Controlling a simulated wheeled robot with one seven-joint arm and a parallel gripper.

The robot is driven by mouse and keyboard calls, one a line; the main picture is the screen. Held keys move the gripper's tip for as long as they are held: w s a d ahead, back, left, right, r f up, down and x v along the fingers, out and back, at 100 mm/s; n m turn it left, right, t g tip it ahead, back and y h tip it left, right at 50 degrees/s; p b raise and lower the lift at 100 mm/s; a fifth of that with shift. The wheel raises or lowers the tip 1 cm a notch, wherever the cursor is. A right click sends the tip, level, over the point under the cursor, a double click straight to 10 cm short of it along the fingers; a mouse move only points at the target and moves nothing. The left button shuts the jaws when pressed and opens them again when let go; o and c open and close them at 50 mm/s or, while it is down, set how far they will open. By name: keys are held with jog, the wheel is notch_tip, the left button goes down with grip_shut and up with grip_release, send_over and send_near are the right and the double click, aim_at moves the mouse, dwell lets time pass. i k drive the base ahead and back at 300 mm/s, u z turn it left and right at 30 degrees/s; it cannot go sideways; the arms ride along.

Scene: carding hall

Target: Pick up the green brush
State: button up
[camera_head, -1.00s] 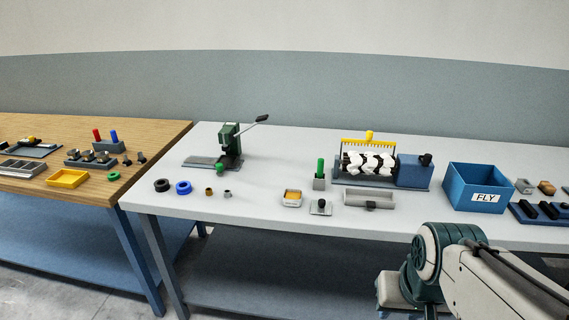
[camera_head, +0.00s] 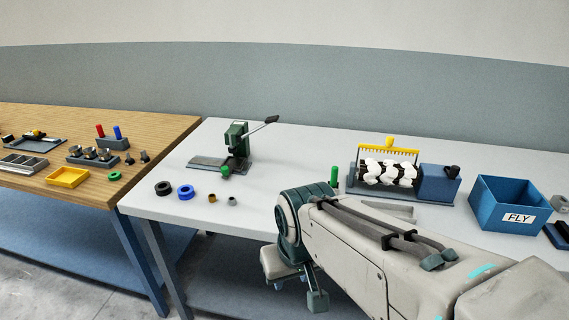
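The green brush appears to be the upright green handle (camera_head: 334,176) standing on the white table, just left of the roller machine. Its lower part and the grey block it stood in are hidden behind my arm. My gripper (camera_head: 298,291) hangs below my wrist, in front of the table's front edge and lower in the picture than the brush. Its two fingers look spread apart with nothing between them, and it is clear of the brush.
The roller machine (camera_head: 437,186) with a yellow comb (camera_head: 388,151) and the blue FLY bin (camera_head: 503,206) stand to the right. A wooden table (camera_head: 165,128) adjoins.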

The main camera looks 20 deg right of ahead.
aim_at(334, 172)
jog(key=z, duration=0.35)
jog(key=i, duration=0.95)
jog(key=z, duration=0.7)
